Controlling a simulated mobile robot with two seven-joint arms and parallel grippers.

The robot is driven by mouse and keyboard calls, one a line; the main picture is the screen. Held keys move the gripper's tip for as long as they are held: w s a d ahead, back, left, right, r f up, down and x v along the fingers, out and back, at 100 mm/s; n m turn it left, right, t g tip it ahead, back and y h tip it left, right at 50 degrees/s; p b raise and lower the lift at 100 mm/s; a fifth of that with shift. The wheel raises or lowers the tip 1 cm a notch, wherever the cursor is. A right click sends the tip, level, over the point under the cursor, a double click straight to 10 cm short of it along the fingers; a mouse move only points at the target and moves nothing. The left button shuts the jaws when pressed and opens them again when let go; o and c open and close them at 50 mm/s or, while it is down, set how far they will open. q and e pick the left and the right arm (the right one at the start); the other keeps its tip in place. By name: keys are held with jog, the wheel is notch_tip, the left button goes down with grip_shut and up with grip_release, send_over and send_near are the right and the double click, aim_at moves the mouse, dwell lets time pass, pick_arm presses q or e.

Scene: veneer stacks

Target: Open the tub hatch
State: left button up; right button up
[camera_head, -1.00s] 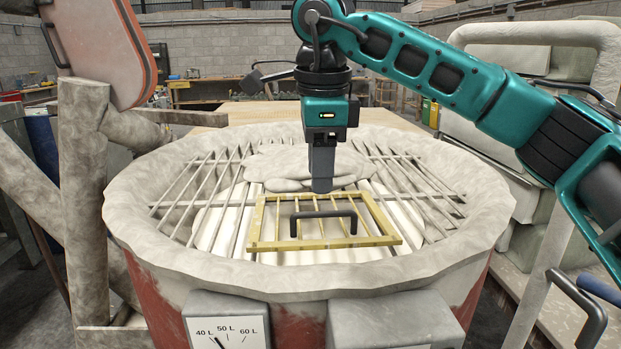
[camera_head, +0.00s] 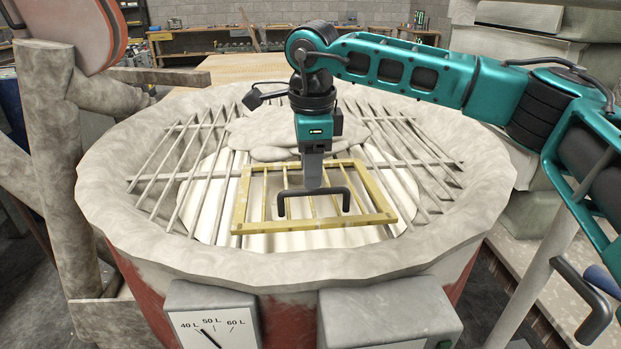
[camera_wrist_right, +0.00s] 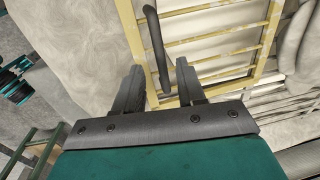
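The tub (camera_head: 290,265) is a big round vat with a thick pale rim, red below, its mouth covered by a grate of bars. The hatch (camera_head: 238,210) is a yellow barred frame lying flat and closed on the grate, with a black bar handle (camera_head: 282,205). My right gripper (camera_head: 313,182) points down just above the handle's middle. In the right wrist view, the right gripper (camera_wrist_right: 160,80) is open, with the handle (camera_wrist_right: 156,45) lying along the gap between its fingers; I cannot tell whether they touch. The hatch frame (camera_wrist_right: 220,48) lies beyond. My left gripper is not in view.
Pale lumpy material (camera_head: 270,138) lies behind the hatch. A dial gauge (camera_head: 212,325) and a grey box (camera_head: 385,318) are on the tub's front. A rough post (camera_head: 60,170) stands left. Stacked slabs (camera_head: 530,50) stand at the right.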

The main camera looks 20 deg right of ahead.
jog(key=shift+w+d+f, duration=0.1)
jog(key=shift+w+f, duration=0.1)
jog(key=shift+f, duration=1.45)
grip_shut()
